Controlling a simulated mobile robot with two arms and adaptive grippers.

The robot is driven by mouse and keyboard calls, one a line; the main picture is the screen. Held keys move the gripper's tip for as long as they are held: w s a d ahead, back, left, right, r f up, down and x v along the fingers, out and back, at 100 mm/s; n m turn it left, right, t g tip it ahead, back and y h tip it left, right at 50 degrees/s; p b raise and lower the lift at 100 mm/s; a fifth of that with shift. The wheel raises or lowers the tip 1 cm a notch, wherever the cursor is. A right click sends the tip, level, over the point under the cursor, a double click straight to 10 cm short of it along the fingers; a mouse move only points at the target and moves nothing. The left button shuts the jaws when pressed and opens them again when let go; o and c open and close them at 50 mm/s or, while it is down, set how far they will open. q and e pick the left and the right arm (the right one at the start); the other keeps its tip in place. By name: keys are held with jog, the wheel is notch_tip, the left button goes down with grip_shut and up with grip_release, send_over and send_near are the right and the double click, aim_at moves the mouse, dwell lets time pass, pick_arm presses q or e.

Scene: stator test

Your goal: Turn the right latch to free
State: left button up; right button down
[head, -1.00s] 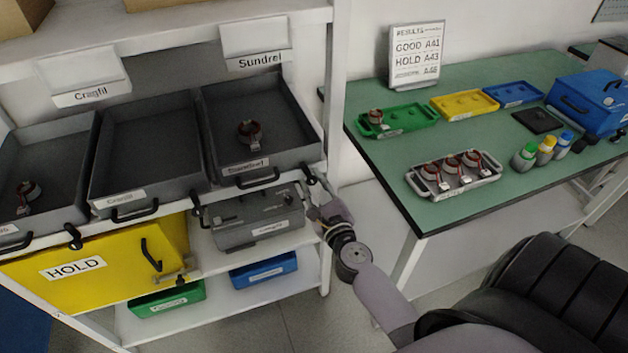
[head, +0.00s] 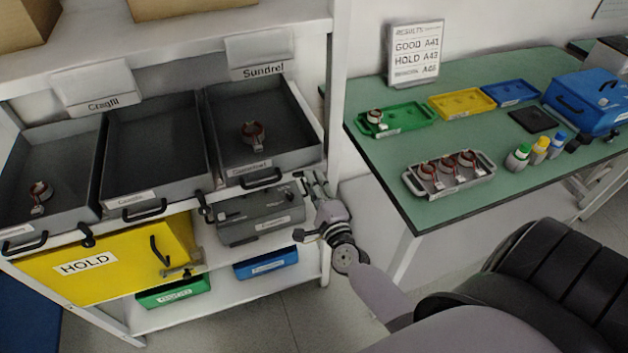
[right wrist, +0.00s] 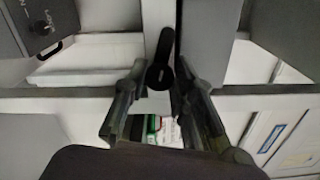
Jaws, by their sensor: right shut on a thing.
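The right latch (right wrist: 162,60) is a small black lever with a round end. It shows in the right wrist view, pointing up in the picture, with its round end between my fingertips. My right gripper (right wrist: 161,75) has one finger on each side of it and is shut on it. In the head view my right gripper (head: 315,185) is at the right end of the rack's front rail, below the Sundrel bin (head: 297,145), and largely hides the latch there. My left gripper is not in view.
Two other black latches, a middle one (head: 205,207) and a left one (head: 87,236), sit on the rail. A grey case (head: 255,228) and a yellow HOLD box (head: 125,265) are below. The green table (head: 400,165) stands right of the rack post (head: 338,100).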

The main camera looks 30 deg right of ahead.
jog(key=shift+n+p, duration=0.5)
jog(key=shift+n, duration=1.1)
jog(key=c, duration=1.3)
grip_release()
jog(key=shift+c, duration=0.2)
jog(key=shift+s+f, duration=0.1)
jog(key=v, duration=1.2)
